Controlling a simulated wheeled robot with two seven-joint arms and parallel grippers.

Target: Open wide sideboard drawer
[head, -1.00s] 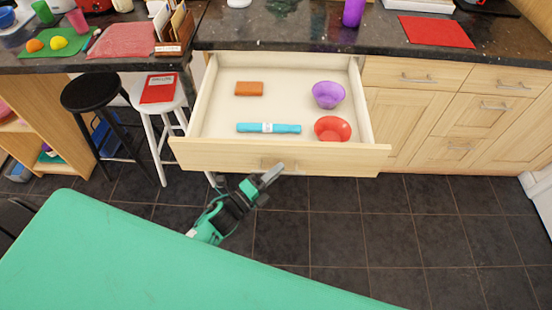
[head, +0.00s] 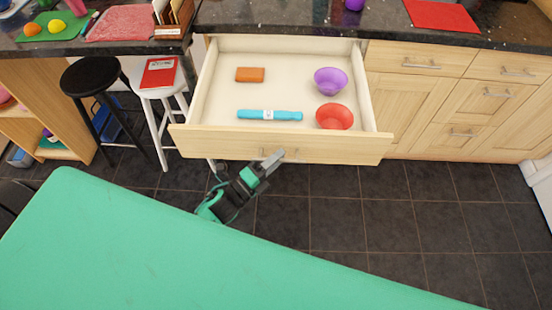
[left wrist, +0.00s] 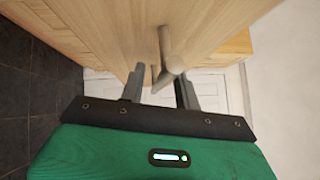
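The wide sideboard drawer (head: 215,138) is pulled far out below the dark counter. Inside it lie a brown block (head: 250,74), a light blue rolled item (head: 268,115), a purple bowl (head: 330,81) and a red bowl (head: 334,117). My left gripper (head: 272,158) is at the drawer front, by its bar handle (head: 263,152). In the left wrist view the handle (left wrist: 168,50) stands between the two fingers (left wrist: 160,88), with a visible gap between the fingers. Contact with the handle is not clear. My right gripper is not in view.
A black stool (head: 88,75) and a white stool (head: 170,88) with a red book (head: 158,72) stand left of the drawer. Closed drawers and cupboards (head: 415,62) are on the right. The dark tiled floor (head: 400,215) in front is clear.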

